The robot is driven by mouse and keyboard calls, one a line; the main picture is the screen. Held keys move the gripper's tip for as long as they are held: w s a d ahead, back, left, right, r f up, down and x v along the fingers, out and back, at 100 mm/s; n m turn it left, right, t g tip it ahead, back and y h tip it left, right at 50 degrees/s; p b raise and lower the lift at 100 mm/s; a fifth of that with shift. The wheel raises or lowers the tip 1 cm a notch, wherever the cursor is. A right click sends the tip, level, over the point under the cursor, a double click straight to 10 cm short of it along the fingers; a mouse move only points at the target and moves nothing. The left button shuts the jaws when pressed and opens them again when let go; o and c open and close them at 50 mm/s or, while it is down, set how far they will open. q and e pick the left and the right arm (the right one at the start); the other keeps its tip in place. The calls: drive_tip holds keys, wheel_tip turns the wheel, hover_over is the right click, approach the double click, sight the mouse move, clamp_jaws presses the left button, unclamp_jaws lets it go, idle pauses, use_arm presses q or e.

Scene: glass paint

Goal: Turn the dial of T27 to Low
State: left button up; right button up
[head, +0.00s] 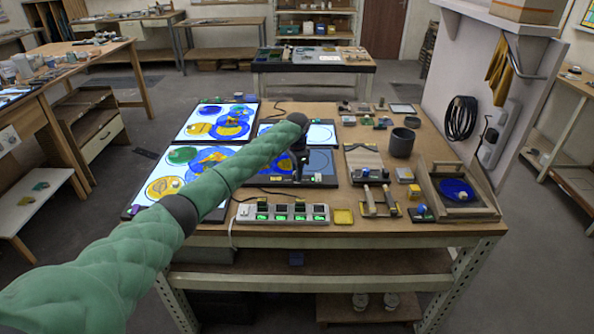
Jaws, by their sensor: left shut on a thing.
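Several flat light panels lie on the wooden table. The front right panel (319,160) is dim grey-blue, while the back right panel (322,132) and the front left panel (160,172) glow bright. I cannot read any label, so I cannot tell which one is T27. My left arm reaches from the lower left, and its dark gripper (298,168) points down at the front edge of the dim panel. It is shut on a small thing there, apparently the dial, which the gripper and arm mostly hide. The dial's setting cannot be read. My right gripper is out of view.
A power strip (283,213) with green-lit switches lies along the front edge of the table (375,225). To the right stand a dark cup (401,142) and a wooden tray (483,208) with a blue disc. Coloured glass pieces cover the left panels.

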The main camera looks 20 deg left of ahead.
use_arm(q)
drive_tip(key=m, duration=0.3)
drive_tip(key=shift+w+r+m, duration=0.1)
drive_tip(key=shift+r+m, duration=0.05)
drive_tip(key=shift+m, duration=0.65)
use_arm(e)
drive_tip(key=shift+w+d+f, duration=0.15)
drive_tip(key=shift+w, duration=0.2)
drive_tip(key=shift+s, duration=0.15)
